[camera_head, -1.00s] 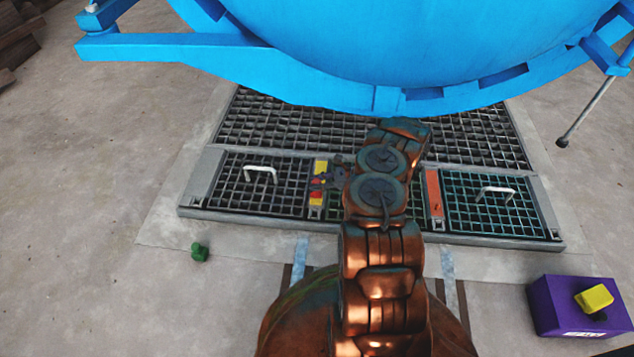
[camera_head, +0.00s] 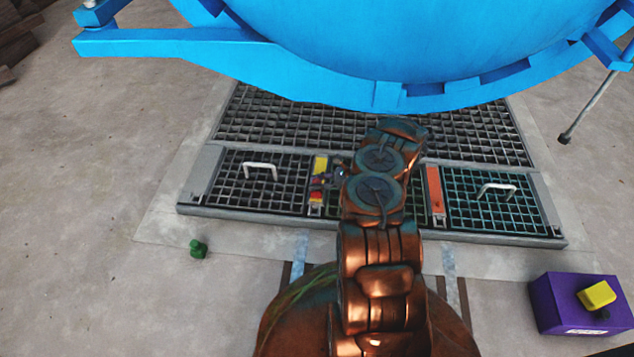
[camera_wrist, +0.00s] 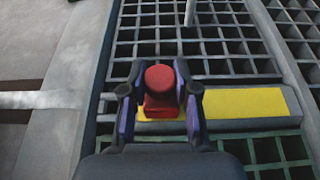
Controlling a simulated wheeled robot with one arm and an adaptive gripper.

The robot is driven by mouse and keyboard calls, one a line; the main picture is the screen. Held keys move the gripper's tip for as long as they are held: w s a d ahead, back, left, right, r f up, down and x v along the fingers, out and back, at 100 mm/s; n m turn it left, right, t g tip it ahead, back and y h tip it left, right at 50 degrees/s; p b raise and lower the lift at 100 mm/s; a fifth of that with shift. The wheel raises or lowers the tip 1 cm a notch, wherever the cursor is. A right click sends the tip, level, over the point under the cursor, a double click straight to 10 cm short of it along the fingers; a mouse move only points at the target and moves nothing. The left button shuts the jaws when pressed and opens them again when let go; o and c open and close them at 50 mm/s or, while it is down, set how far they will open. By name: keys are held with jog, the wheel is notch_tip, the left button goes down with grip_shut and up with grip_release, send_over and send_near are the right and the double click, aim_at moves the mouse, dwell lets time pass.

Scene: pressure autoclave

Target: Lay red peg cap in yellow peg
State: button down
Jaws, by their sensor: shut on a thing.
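The red peg cap (camera_wrist: 160,91) has a round knob on a squarer base. My gripper (camera_wrist: 158,103) is shut on it, with one finger on each side. The cap is over a flat yellow strip (camera_wrist: 245,103) set in the grating, its base overlapping the strip in the wrist view. I cannot tell whether the two touch. In the head view the yellow strip (camera_head: 320,166) and the small red cap (camera_head: 316,184) show left of my arm. The cap's underside and part of the strip are hidden. No upright yellow peg can be made out.
A purple box (camera_head: 560,305) with a yellow piece (camera_head: 597,295) stands at the lower right. A green piece (camera_head: 198,248) lies on the floor at left. An orange strip (camera_head: 434,190) and white handles (camera_head: 260,167) are on the grating. The large blue autoclave (camera_head: 390,50) overhangs the back.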

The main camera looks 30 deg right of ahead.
jog(key=shift+f, duration=0.2)
jog(key=c, duration=0.8)
grip_release()
jog(key=v, duration=1.2)
jog(key=shift+r, duration=0.1)
